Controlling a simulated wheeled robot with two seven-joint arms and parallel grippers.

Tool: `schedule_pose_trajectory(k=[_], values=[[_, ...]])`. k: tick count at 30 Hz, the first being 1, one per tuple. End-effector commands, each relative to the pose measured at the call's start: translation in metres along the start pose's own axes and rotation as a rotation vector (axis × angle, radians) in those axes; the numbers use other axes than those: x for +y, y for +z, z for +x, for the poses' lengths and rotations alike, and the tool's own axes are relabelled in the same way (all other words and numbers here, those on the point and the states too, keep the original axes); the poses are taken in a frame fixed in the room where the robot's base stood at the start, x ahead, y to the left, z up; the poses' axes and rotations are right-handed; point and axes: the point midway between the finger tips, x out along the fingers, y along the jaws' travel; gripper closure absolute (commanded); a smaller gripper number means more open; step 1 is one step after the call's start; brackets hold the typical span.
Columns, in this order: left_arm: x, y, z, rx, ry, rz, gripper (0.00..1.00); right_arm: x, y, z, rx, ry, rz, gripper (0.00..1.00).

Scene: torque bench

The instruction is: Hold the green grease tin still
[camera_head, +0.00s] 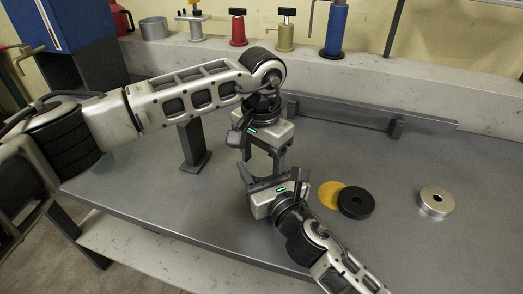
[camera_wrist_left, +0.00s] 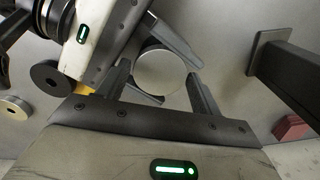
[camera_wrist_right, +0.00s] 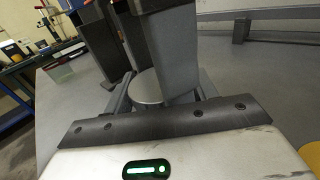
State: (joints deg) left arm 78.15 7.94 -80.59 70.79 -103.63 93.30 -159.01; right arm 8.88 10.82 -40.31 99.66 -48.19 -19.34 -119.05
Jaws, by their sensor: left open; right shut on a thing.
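A round, pale grey lid (camera_wrist_left: 162,72), which I take for the grease tin's top, shows in the left wrist view; no green side is visible. The right wrist view shows the same lid (camera_wrist_right: 147,90), partly covered by a left finger. My right gripper (camera_head: 260,176) is shut on the tin from the side, one finger on either side of it. My left gripper (camera_head: 263,157) is open above the tin, its fingers spread either side of the lid in the left wrist view. I cannot tell whether they touch it. In the head view the grippers mostly hide the tin.
A black ring (camera_head: 356,203) overlaps a yellow disc (camera_head: 331,194) right of my right gripper. A silver ring (camera_head: 437,201) lies farther right. A dark post (camera_head: 193,146) stands left of the grippers. Coloured tools, including a blue cylinder (camera_head: 336,30), line the back ledge. The bench's right side is mostly clear.

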Motion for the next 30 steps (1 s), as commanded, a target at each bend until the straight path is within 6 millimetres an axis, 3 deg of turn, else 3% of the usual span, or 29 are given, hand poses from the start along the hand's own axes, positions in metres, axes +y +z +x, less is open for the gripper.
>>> schedule_pose_trajectory(k=[5, 9, 11, 12, 14, 23, 30], values=[[0.000, 0.000, 0.000, 0.000, 0.000, 0.000, 0.34, 0.000, 0.000, 0.000, 0.001, 0.000, 0.000, 1.00], [0.000, 0.000, 0.000, 0.000, 0.000, 0.000, 0.70, 0.000, 0.000, 0.000, 0.001, 0.000, 0.000, 1.00], [0.000, 0.000, 0.000, 0.000, 0.000, 0.000, 0.70, 0.000, 0.000, 0.000, 0.001, 0.000, 0.000, 1.00], [0.000, 0.000, 0.000, 0.000, 0.000, 0.000, 0.37, 0.000, 0.000, 0.000, 0.001, 0.000, 0.000, 1.00], [0.000, 0.000, 0.000, 0.000, 0.000, 0.000, 0.21, 0.000, 0.000, 0.000, 0.001, 0.000, 0.000, 1.00], [0.001, 0.000, -0.001, -0.001, 0.001, 0.002, 0.21, 0.000, 0.000, 0.000, 0.001, 0.000, 0.000, 1.00], [0.002, 0.000, -0.025, 0.002, 0.001, 0.004, 0.21, -0.001, -0.001, 0.000, 0.002, -0.001, 0.000, 1.00]])
